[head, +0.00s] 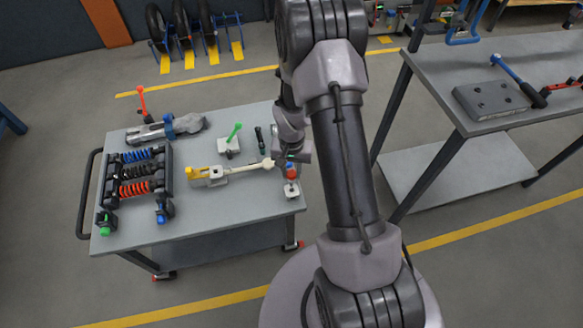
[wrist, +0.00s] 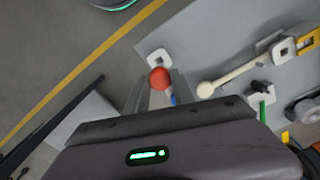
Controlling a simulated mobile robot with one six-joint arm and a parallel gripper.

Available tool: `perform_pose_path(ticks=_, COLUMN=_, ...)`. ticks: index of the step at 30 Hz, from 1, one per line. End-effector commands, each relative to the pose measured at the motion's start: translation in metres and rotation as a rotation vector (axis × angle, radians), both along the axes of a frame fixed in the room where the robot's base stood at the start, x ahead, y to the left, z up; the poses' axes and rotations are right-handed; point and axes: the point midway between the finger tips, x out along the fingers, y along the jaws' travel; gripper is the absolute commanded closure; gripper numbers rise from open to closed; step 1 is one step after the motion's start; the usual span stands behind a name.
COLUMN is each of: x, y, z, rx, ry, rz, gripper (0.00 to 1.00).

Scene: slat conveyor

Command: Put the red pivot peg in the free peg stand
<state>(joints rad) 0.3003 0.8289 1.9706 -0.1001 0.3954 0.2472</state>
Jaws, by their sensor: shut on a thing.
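The red pivot peg (head: 291,171) is at the right edge of the grey cart, under my gripper (head: 295,158). Its round red head (wrist: 160,77) sits between the two fingers in the wrist view. My gripper is shut on it. A small pale peg stand (head: 292,190) lies directly below the peg; it also shows just beyond the red head in the wrist view (wrist: 159,57). The peg's lower end is hard to see, so I cannot tell whether it is inside the stand or just above it. Another stand (head: 229,147) holds a green peg (head: 234,131).
A cream rod with a pale block (head: 210,175) lies left of the stand. Several springs in a black rack (head: 137,175), a grey metal part (head: 170,130) and an orange-red pin (head: 141,96) occupy the cart's left side. A grey workbench (head: 440,75) stands at right.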

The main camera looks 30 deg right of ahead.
Motion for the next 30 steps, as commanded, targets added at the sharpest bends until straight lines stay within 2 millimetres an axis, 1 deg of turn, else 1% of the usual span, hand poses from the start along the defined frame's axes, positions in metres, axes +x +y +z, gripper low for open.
perform_pose_path(ticks=1, x=0.000, y=0.000, z=-0.009, rx=0.001, ry=0.001, rz=0.000, gripper=1.00)
perform_pose_path(ticks=12, x=0.000, y=0.000, z=-0.052, rx=-0.001, ry=-0.001, rz=0.000, gripper=1.00)
perform_pose_path(ticks=15, x=0.000, y=0.000, z=-0.060, rx=-0.001, ry=-0.001, rz=-0.001, gripper=1.00)
perform_pose_path(ticks=18, x=0.000, y=0.000, z=-0.063, rx=-0.001, ry=-0.001, rz=-0.001, gripper=1.00)
perform_pose_path(ticks=30, x=0.000, y=0.000, z=-0.062, rx=0.000, ry=0.000, rz=0.000, gripper=1.00)
